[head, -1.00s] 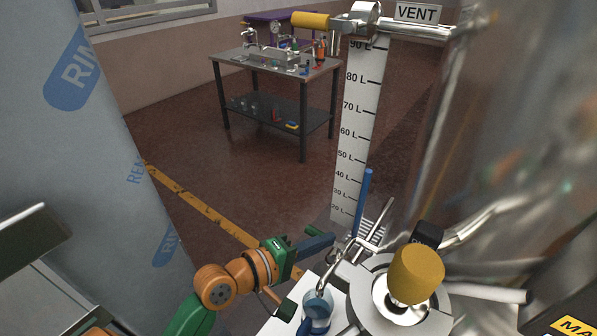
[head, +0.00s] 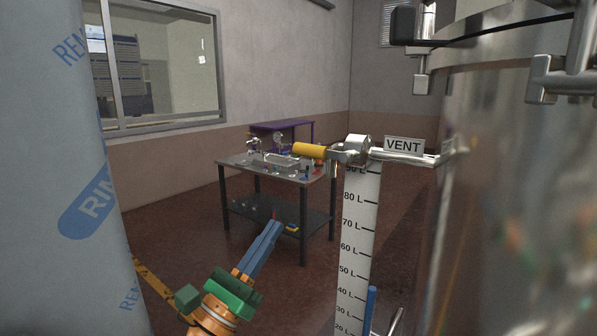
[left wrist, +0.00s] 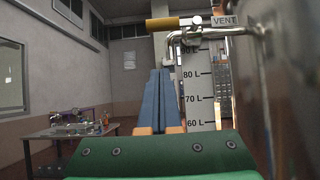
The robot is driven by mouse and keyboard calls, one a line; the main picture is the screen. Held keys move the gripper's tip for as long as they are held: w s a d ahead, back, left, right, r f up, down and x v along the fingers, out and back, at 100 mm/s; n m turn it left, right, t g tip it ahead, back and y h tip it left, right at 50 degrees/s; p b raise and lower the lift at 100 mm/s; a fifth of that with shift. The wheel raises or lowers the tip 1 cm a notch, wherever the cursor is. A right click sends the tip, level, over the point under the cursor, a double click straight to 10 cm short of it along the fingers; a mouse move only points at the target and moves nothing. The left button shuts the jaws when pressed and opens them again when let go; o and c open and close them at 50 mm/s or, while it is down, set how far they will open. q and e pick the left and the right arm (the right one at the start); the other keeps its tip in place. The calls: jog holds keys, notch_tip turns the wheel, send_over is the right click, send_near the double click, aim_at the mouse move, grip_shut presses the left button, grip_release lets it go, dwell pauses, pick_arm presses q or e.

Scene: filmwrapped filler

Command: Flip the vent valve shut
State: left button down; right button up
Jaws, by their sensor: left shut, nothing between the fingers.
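The vent valve has a yellow handle (head: 309,150) that points left, in line with its metal pipe, beside the VENT label (head: 404,145) at the top of the litre scale (head: 357,240). In the left wrist view the yellow handle (left wrist: 162,24) also lies level, above the fingers. My left gripper (head: 274,224) has long blue fingers, shut and empty, pointing up and forward. It is below and left of the handle in the head view and apart from it. The fingertips show in the left wrist view (left wrist: 160,72). My right gripper is not in view.
The shiny steel tank (head: 500,200) fills the right side. A column in printed wrap (head: 65,180) stands at the left. A work table (head: 300,178) with small fittings stands behind. A blue rod (head: 369,310) stands beside the scale. Open floor lies between column and scale.

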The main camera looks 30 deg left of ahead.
aim_at(321, 151)
pick_arm(q)
jog(key=s+r+p+x, duration=0.1)
jog(key=r+p+x, duration=0.1)
jog(key=p+x, duration=0.4)
jog(key=x, duration=0.5)
jog(key=shift+r, duration=0.35)
jog(key=shift+w, duration=0.1)
jog(key=shift+m, duration=0.4)
